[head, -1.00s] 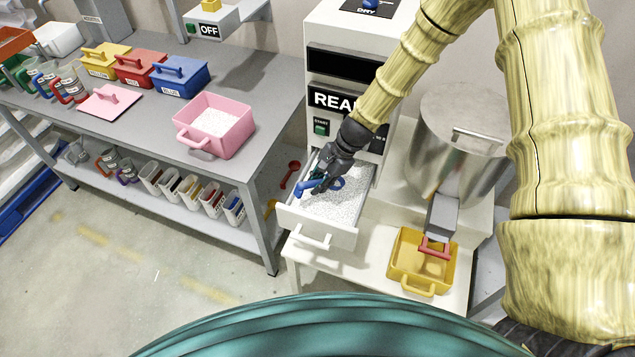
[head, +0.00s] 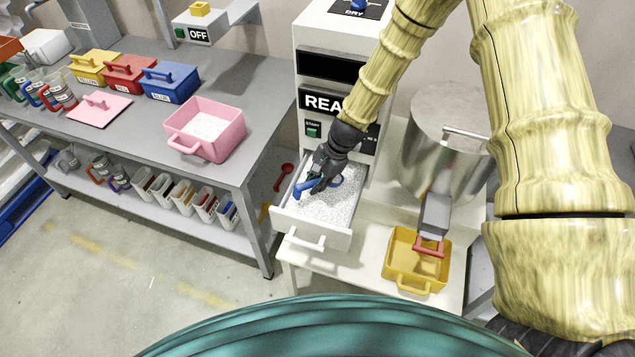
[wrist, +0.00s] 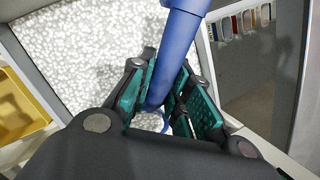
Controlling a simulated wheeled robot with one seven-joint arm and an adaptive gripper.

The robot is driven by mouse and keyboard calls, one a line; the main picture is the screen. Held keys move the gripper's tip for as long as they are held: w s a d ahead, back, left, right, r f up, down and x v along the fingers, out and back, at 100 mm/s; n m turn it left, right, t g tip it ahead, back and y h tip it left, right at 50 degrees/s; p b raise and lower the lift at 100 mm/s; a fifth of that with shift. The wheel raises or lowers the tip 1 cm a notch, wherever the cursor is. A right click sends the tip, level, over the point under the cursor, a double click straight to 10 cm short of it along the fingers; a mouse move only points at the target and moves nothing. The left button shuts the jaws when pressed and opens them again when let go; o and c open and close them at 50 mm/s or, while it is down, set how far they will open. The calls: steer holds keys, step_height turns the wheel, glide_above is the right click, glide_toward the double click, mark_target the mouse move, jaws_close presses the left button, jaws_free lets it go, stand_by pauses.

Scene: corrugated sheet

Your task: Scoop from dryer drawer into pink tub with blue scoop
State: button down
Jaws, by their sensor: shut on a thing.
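My gripper (head: 318,184) is shut on the blue scoop (head: 307,186), just over the open dryer drawer (head: 340,240). In the wrist view the blue handle (wrist: 180,45) passes between the fingers (wrist: 165,105). The scoop's bowl is mostly hidden, so I cannot tell whether it holds anything. White granules (head: 327,208) fill the drawer. The pink tub (head: 228,143) stands on the grey bench to the left, with white granules inside. The dryer (head: 325,88) is the white cabinet behind the drawer.
A yellow tub (head: 400,278) sits right of the drawer below a steel drum (head: 430,150). A pink lid (head: 100,107) and lidded yellow, red and blue boxes (head: 168,80) are on the bench (head: 255,110). A red scoop (head: 284,176) hangs beside the drawer.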

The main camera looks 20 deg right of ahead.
mark_target(309, 182)
steer(key=shift+s+a+r+t+h+p, duration=0.2)
steer(key=shift+a+r+h+p, duration=0.2)
steer(key=shift+r+p, duration=0.35)
steer(key=shift+s+a+r+t+h+p, duration=0.15)
steer(key=shift+a+r+h+p, duration=0.2)
steer(key=shift+r+p, duration=0.45)
steer(key=shift+s+a+r+t+h+p, duration=0.1)
steer(key=shift+s+a+r+h+p, duration=0.15)
steer(key=shift+a+r+p, duration=0.45)
steer(key=shift+s+a+r+h+p, duration=0.15)
steer(key=shift+a+r+h+p, duration=0.1)
steer(key=shift+r+p, duration=0.3)
steer(key=shift+s+a+r+h+p, duration=0.15)
steer(key=shift+a+r+p, duration=0.1)
steer(key=shift+r+p, duration=0.25)
steer(key=shift+s+a+r+h+p, duration=0.1)
steer(key=shift+a+r+h+p, duration=0.2)
steer(key=shift+r, duration=0.4)
